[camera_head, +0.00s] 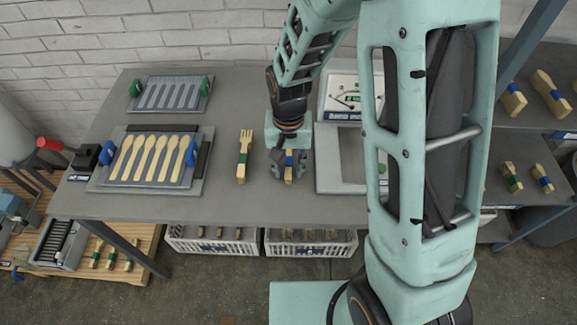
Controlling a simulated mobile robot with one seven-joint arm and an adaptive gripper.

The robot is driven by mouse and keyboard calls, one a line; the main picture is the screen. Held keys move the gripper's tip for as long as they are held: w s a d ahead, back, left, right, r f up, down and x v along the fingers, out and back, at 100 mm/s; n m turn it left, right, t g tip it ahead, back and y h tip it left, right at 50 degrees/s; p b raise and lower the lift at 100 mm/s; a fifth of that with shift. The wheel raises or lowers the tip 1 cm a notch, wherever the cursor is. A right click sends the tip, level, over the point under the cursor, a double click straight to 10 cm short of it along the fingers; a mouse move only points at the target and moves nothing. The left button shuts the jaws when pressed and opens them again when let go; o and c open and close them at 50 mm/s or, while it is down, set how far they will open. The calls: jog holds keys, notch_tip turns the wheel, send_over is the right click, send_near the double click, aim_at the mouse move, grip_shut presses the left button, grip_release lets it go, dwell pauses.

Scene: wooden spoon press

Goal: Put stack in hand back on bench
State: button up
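A stack of wooden cutlery with a blue band (289,164) is upright in the picture between the fingers of my gripper (289,170), over the middle of the grey bench (240,205). A finger shows on each side of the stack. I cannot tell whether they press on it, or whether the stack touches the bench. The gripper hides its upper part. To its left, a stack of wooden forks with a green band (243,158) lies on the bench.
A press plate with several wooden spoons (150,158) and blue handles lies at the left. A grey slotted plate (171,94) lies behind it. A grey frame (332,158) is close on the right. White crates (213,240) stand below the front edge.

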jog(key=shift+r, duration=0.1)
notch_tip(320, 180, up, 12)
jog(key=p, duration=0.1)
dwell(0.5)
dwell(0.4)
